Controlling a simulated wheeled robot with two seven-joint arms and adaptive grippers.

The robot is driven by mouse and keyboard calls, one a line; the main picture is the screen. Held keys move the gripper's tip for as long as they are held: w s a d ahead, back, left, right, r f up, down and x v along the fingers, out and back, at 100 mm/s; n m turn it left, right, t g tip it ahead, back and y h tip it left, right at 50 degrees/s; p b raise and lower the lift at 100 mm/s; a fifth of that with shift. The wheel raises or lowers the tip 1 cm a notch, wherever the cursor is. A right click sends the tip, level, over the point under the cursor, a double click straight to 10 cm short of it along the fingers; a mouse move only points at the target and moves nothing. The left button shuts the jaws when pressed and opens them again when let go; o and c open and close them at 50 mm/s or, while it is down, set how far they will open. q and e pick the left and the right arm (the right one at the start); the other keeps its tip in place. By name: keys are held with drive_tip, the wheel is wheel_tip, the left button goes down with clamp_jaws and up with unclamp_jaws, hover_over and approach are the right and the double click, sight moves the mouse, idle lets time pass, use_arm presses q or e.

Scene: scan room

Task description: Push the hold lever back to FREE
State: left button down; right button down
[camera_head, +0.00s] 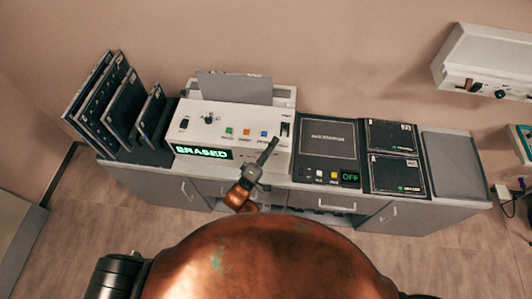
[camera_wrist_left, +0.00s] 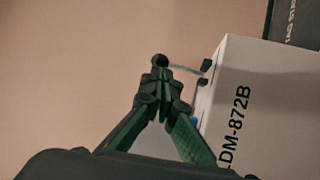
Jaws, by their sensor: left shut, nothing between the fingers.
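A white reader unit (camera_head: 245,118) stands on the cabinet. Its green display (camera_head: 203,153) reads ERASED. A dark lever slot (camera_head: 286,129) is at the right end of its sloped panel; the label there is too small to read, and I cannot tell the lever's position. My left gripper (camera_head: 275,142) is shut and empty, its tip just in front of that slot. In the left wrist view, the gripper (camera_wrist_left: 160,78) is shut beside the unit's white side marked LDM-872B (camera_wrist_left: 250,105). Small black parts (camera_wrist_left: 206,66) stick out from the unit's edge, close to the fingertips; contact is unclear. My right gripper is not in view.
Green, orange and blue buttons (camera_head: 246,132) sit left of the slot. Right of the unit are a black panel reading OFF (camera_head: 325,150), dark cassettes (camera_head: 390,137) and a bare grey top (camera_head: 450,160). More cassettes (camera_head: 103,100) stand in a rack at left.

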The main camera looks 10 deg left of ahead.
sight(285, 127)
use_arm(q)
drive_tip(key=shift+p+x, duration=0.3)
drive_tip(key=shift+x, duration=1.8)
